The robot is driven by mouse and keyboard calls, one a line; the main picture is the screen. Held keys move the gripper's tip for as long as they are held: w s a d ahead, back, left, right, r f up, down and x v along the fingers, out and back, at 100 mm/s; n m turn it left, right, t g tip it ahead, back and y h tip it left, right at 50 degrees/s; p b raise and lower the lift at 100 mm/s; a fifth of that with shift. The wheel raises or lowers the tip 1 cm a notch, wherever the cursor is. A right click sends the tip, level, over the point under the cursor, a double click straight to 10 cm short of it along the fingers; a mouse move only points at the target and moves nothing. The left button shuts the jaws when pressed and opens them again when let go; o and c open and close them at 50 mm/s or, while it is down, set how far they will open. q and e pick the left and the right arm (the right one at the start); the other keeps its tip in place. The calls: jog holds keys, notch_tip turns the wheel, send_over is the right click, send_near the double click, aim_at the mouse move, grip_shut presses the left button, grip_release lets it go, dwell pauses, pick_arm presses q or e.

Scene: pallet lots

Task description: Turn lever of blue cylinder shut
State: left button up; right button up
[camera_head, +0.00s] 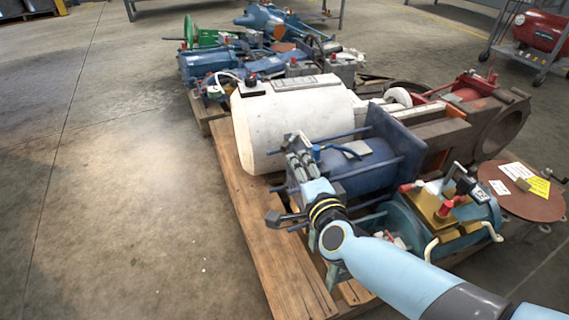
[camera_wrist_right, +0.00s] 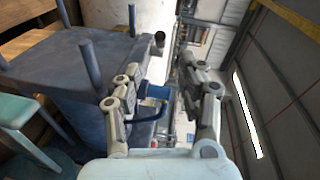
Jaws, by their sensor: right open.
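The blue cylinder (camera_head: 368,172) lies on its side on the pallet, with long rods along it and a square end plate (camera_head: 395,140). A small blue lever (camera_head: 318,152) shows on its near upper side. In the right wrist view the blue lever (camera_wrist_right: 155,92) appears between the fingers, beside the cylinder's dark blue body (camera_wrist_right: 85,120). My right gripper (camera_head: 285,182) is open, at the left end of the cylinder. Its fingers also show in the wrist view (camera_wrist_right: 160,80), spread apart; contact with the lever cannot be told. My left gripper is not in view.
A white cylinder (camera_head: 290,118) lies just behind the blue one. A teal cylinder (camera_head: 460,222) with red-knobbed valves sits close in front, near my right arm. The wooden pallet (camera_head: 255,225) has a bare left edge. Open floor (camera_head: 120,200) lies to the left.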

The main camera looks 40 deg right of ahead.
aim_at(286, 143)
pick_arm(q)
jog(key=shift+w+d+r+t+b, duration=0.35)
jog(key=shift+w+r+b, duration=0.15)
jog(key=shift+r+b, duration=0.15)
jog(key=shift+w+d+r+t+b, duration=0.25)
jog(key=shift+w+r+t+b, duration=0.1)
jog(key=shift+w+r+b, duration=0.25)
pick_arm(e)
jog(key=shift+x, duration=5.45)
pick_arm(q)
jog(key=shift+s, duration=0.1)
pick_arm(e)
grip_shut()
